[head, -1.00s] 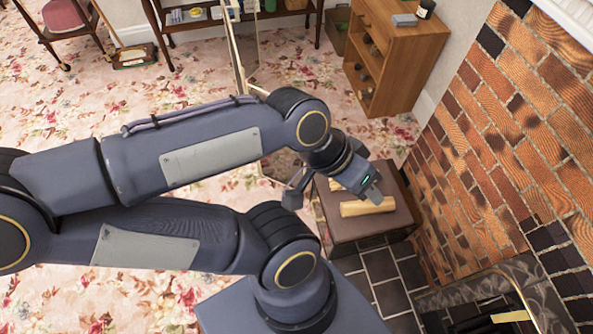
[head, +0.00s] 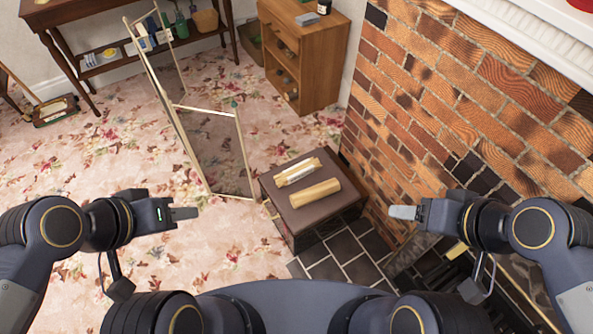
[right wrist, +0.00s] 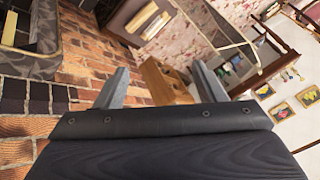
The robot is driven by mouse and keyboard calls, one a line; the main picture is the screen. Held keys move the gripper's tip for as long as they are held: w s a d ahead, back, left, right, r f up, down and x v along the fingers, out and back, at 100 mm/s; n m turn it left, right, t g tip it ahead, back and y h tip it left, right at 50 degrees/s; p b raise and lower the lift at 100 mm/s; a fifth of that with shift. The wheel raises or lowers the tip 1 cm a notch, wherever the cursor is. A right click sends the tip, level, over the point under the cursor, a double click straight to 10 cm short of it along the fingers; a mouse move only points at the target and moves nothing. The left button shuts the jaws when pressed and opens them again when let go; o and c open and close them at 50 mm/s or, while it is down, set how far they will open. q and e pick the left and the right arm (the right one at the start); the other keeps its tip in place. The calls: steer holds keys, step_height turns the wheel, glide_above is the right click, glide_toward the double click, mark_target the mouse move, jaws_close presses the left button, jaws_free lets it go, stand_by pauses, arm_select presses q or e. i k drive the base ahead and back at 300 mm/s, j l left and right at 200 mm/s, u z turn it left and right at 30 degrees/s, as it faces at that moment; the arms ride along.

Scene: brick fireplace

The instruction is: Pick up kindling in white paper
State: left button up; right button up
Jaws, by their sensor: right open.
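The kindling bundle with a white paper band (head: 296,172) lies on a dark brown box (head: 268,196) in front of the brick wall. A second, tan bundle without visible white paper (head: 315,193) lies beside it, nearer to me. My left gripper (head: 184,213) is left of the box, apart from both bundles; it shows edge-on, so its opening is unclear. My right gripper (head: 403,212) is right of the box. The right wrist view shows its fingers (right wrist: 160,84) apart and empty.
A folding mesh fire screen (head: 215,150) stands left of the box. A wooden cabinet (head: 318,60) and a dark side table (head: 125,60) stand behind. The brick wall (head: 440,110) rises close on the right. Flowered carpet (head: 110,150) is clear at left.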

mark_target(303, 169)
steer(key=j, duration=0.25)
steer(key=i+j, duration=0.15)
steer(key=i+j+u, duration=0.1)
steer(key=i+j, duration=0.9)
steer(key=i, duration=0.05)
